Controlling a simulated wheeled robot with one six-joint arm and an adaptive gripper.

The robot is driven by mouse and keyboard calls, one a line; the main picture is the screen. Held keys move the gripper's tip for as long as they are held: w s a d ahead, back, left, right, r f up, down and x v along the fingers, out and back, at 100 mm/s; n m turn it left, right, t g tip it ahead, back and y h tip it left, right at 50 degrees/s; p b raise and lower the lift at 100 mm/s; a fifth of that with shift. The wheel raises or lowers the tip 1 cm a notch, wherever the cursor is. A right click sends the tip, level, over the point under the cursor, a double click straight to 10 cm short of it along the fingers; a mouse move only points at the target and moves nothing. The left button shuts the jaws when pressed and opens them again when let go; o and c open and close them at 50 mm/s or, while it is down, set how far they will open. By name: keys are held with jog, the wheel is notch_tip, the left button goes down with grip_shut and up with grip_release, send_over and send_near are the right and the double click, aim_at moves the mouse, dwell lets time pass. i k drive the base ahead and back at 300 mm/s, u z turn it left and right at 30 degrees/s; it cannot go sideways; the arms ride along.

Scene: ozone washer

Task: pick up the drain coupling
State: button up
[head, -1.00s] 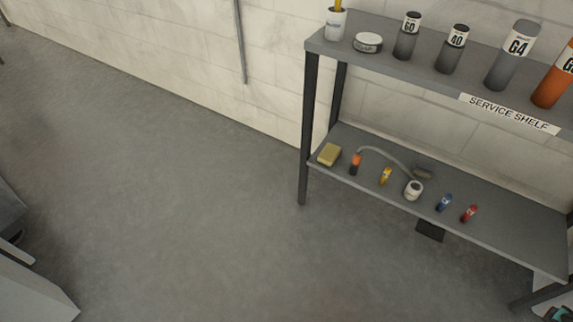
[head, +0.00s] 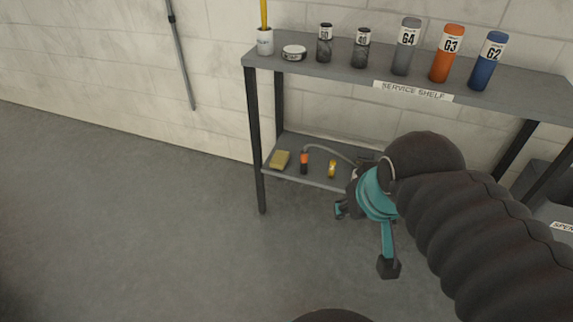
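No label marks the drain coupling. A small dark part with an orange top (head: 304,161), joined to a grey hose (head: 330,149), stands on the lower shelf and may be it, but I cannot tell for sure. My gripper (head: 364,238) is teal and black and hangs in front of the shelf, to the right of that part and lower in the picture. Its two fingertips are wide apart with nothing between them. The gripper and my arm hide the right part of the lower shelf, including the hose's far end.
A yellow sponge (head: 280,159) and a small yellow tube (head: 332,169) also lie on the lower shelf (head: 273,174). The upper shelf (head: 350,76) holds a cup (head: 265,41), a round tin (head: 293,52) and several labelled bottles. The floor left of the shelf is clear.

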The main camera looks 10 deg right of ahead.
aim_at(304, 156)
jog(key=u, duration=1.8)
jog(key=i, duration=2.55)
jog(key=z, duration=2.8)
